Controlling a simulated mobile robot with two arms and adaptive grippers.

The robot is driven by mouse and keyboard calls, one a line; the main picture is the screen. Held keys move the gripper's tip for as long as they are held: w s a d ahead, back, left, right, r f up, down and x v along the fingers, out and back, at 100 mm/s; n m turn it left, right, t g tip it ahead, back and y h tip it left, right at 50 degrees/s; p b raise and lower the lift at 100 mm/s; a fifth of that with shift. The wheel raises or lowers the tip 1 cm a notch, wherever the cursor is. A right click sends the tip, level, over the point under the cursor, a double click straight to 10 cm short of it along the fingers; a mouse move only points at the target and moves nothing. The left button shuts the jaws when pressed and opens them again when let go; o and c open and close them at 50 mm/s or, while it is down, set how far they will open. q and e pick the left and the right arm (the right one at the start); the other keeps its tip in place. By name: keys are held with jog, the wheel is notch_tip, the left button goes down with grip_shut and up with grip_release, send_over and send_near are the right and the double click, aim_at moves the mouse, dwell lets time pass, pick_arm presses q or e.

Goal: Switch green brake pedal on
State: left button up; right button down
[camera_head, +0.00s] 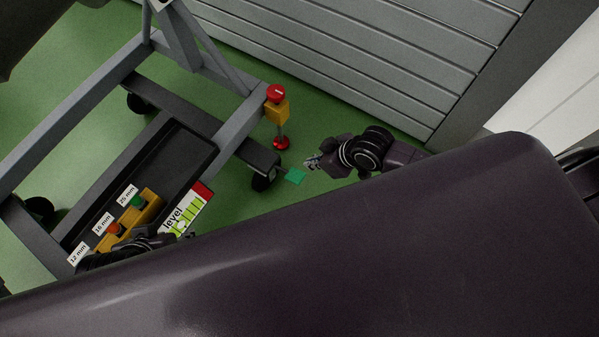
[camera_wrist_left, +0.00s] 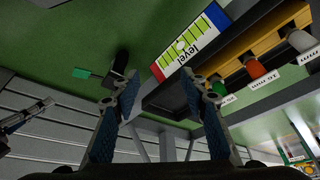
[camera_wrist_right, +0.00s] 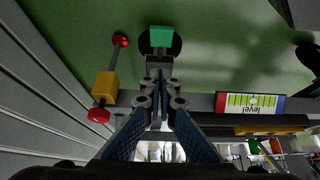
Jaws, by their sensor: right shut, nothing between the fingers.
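The green brake pedal (camera_head: 295,176) is a small flat plate at a dark caster wheel, at the near corner of the grey cart. In the right wrist view the pedal (camera_wrist_right: 161,36) lies straight ahead of the fingertips, with a visible gap. My right gripper (camera_head: 312,162) is shut and empty, just right of the pedal; its fingers also show in the right wrist view (camera_wrist_right: 163,92). The pedal also shows in the left wrist view (camera_wrist_left: 81,73). My left gripper (camera_wrist_left: 165,93) is open and empty, near the level sign at the cart's tray.
The level sign (camera_head: 187,211) and several buttons on a yellow block (camera_head: 140,214) are at the cart's tray. A grey slatted wall (camera_head: 400,60) stands behind. Green floor is free around the pedal.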

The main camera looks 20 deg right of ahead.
pick_arm(q)
jog(key=shift+w, duration=0.15)
jog(key=w+d+r+t+h+b, duration=0.1)
jog(key=w+d+r+t+b, duration=0.15)
jog(key=w+r+t, duration=0.35)
jog(key=w+d+r+t+h+b, duration=0.1)
jog(key=w+d+r+t, duration=0.2)
jog(key=w, duration=0.5)
pick_arm(e)
send_over(294, 175)
jog(key=s+d, duration=0.2)
notch_tip(294, 175, down, 6)
jog(key=shift+w+a+f, duration=0.1)
jog(key=b+x, duration=0.1)
jog(key=x, duration=0.2)
jog(key=f, duration=0.1)
jog(key=f+b, duration=0.2)
jog(key=shift+s+d+f, duration=0.2)
jog(key=shift+s+d, duration=0.05)
jog(key=shift+s, duration=0.15)
pick_arm(q)
notch_tip(294, 175, up, 19)
jog(key=w+d+m+t+h, duration=0.1)
jog(key=d+t+h, duration=0.1)
jog(key=t, duration=0.6)
jog(key=shift+h, duration=0.8)
pick_arm(e)
jog(key=shift+f, duration=0.15)
